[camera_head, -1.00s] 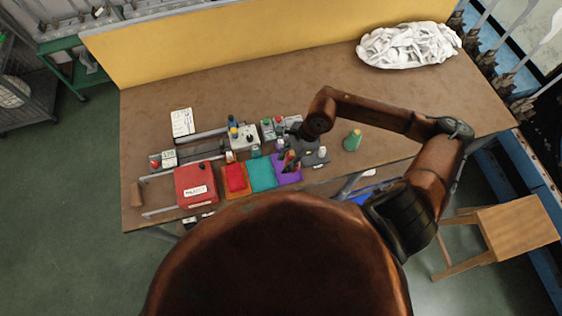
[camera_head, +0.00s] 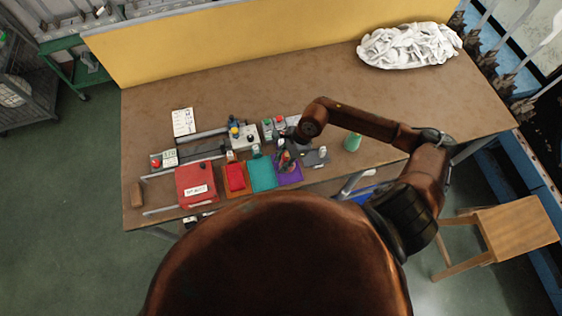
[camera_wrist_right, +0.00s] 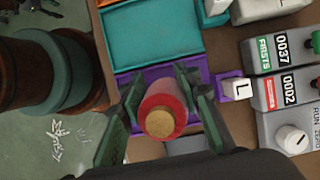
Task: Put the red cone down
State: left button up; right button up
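The red cone (camera_wrist_right: 163,108) with a tan round top is between the two fingers of my right gripper (camera_wrist_right: 160,84) in the right wrist view. Both fingers appear to touch its sides. My right gripper (camera_head: 284,158) also shows small in the head view, over the purple tray (camera_head: 290,177). The purple tray (camera_wrist_right: 150,72) is behind the cone in the wrist view. The cone's lower end is hidden, so I cannot tell whether it touches the tray. My left gripper is not in view.
A teal tray (camera_head: 262,175), a red-filled orange tray (camera_head: 235,178) and a red box (camera_head: 194,183) stand left of the purple tray. A green cone (camera_head: 353,142) stands to the right. A white cube marked L (camera_wrist_right: 237,87) is close to my fingers.

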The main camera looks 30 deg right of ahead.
jog(key=o, duration=0.5)
jog(key=shift+r, duration=0.1)
jog(key=v, duration=1.2)
